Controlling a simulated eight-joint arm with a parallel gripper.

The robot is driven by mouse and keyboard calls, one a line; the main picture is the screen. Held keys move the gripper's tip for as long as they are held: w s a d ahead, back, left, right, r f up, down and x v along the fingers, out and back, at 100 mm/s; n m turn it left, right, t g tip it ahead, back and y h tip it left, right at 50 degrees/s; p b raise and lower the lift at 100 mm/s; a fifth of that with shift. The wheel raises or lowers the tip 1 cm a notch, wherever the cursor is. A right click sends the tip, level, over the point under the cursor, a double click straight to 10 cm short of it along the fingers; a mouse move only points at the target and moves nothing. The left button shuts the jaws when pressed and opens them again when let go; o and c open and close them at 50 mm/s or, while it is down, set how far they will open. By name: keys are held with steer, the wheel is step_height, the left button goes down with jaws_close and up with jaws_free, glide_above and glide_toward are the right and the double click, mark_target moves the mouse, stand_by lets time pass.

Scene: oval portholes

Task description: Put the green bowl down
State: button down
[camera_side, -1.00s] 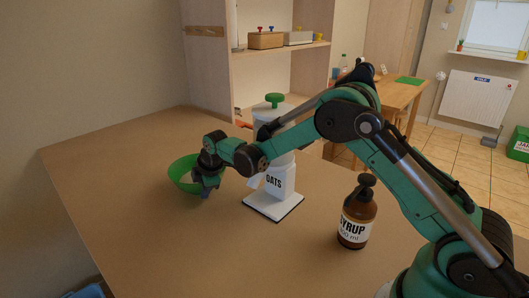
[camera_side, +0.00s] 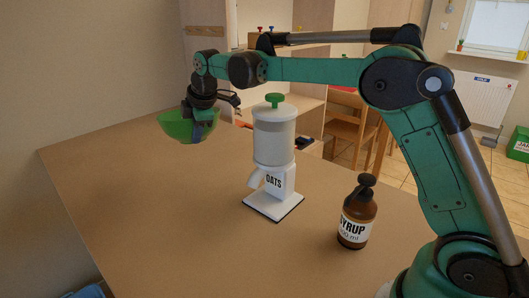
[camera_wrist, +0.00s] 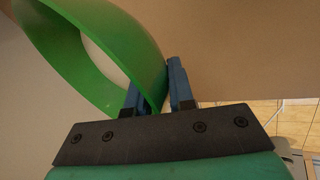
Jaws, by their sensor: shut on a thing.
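The green bowl (camera_side: 178,127) is held up above the table at the back left in the side view. My gripper (camera_side: 197,122) is shut on the bowl's right-hand rim, pointing down. In the wrist view the bowl (camera_wrist: 95,45) fills the upper left, and its wall passes between the two blue fingers of my gripper (camera_wrist: 160,92). Part of the inside of the bowl shows; its underside is hidden there.
An oats dispenser (camera_side: 274,140) with a green knob stands on the table (camera_side: 140,210), right of the bowl. A brown syrup bottle (camera_side: 357,215) stands nearer the front right. The left and front of the table are clear.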

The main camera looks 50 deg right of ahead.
step_height(320, 180, up, 4)
steer(key=shift+f, duration=0.1)
steer(key=shift+d+r, duration=0.25)
steer(key=shift+r, duration=0.1)
steer(key=s+d+r+m+g+h, duration=0.3)
steer(key=s+d+m+g+h, duration=0.3)
steer(key=s+d+m, duration=1.85)
steer(key=w+a+n+t, duration=0.1)
steer(key=w+a+n, duration=0.2)
steer(key=w+n, duration=0.75)
steer(key=w+a+f+n+t, duration=0.1)
steer(key=w+a, duration=0.3)
steer(key=a, duration=0.1)
steer(key=w+a+f+n+t, duration=0.1)
steer(key=w+a+f, duration=0.1)
steer(key=w+a, duration=0.3)
steer(key=w+a+f+n+t, duration=0.1)
steer(key=w+a+f, duration=0.1)
steer(key=w+a, duration=0.3)
steer(key=shift+a+f+y, duration=0.15)
steer(key=shift+a+y, duration=0.25)
steer(key=shift+a, duration=0.55)
steer(key=a+f, duration=0.2)
steer(key=a, duration=0.1)
steer(key=s+a+f+m+g+h, duration=0.1)
steer(key=s+a+f+m, duration=0.1)
steer(key=s+a+f, duration=0.4)
glide_toward(211, 207)
steer(key=x, duration=0.5)
steer(key=shift+f, duration=0.1)
